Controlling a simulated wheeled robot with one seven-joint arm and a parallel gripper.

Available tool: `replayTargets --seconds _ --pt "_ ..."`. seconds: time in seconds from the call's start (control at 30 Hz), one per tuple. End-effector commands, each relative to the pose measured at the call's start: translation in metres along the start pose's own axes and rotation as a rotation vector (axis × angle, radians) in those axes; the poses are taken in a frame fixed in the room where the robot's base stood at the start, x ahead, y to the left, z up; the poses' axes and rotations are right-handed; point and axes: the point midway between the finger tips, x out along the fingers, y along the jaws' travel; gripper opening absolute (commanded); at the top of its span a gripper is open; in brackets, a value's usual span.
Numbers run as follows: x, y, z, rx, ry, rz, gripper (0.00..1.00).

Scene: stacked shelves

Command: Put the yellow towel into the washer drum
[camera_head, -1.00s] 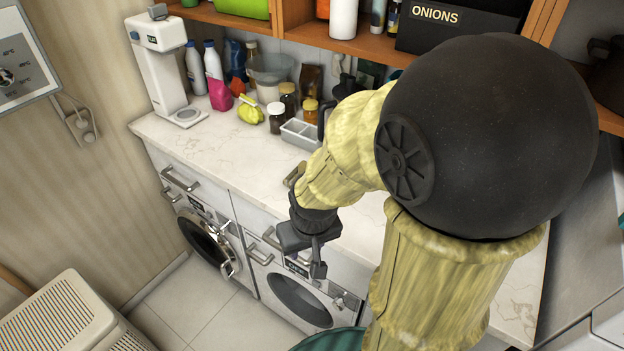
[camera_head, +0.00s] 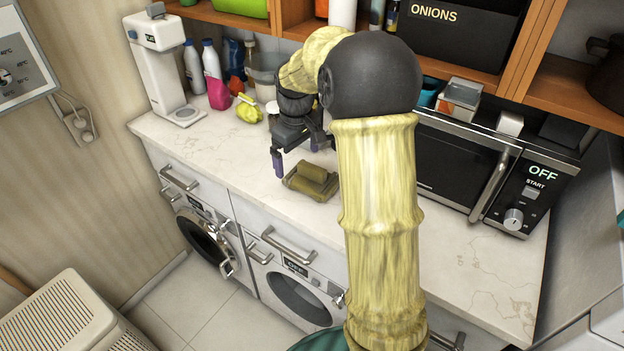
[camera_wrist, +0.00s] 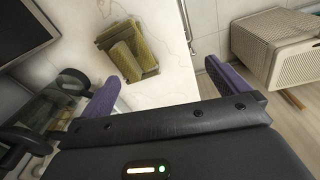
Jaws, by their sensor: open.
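The yellow towel (camera_head: 314,182), dull olive-yellow and folded with a rolled part on top, lies on the counter near its front edge. It also shows in the wrist view (camera_wrist: 127,50), beyond the fingertips. My gripper (camera_head: 298,152) is open and empty, above the counter just behind and left of the towel. Its two purple fingers are apart in the wrist view (camera_wrist: 168,88), not touching the towel. Below the counter are a left washer (camera_head: 207,240) with a dark round front and a right washer (camera_head: 297,298) with a grey round door. I cannot tell whether either door is ajar.
Bottles (camera_head: 212,73), a white coffee machine (camera_head: 157,65) and a yellow-green item (camera_head: 249,110) stand at the back left. A microwave (camera_head: 470,165) stands right of my arm. Shelves hang above. A beige slatted box (camera_head: 62,315) is on the floor. The front counter is mostly clear.

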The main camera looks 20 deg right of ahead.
Motion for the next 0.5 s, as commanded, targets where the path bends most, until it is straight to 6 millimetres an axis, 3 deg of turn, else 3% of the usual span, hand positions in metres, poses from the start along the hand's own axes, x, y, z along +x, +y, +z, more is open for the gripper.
replayTargets --seconds 0.3,0.5 --pt "-0.010 0.069 -0.031 -0.136 -0.042 -0.039 1.00" --pt "-0.014 0.092 -0.035 -0.184 -0.055 -0.057 1.00"
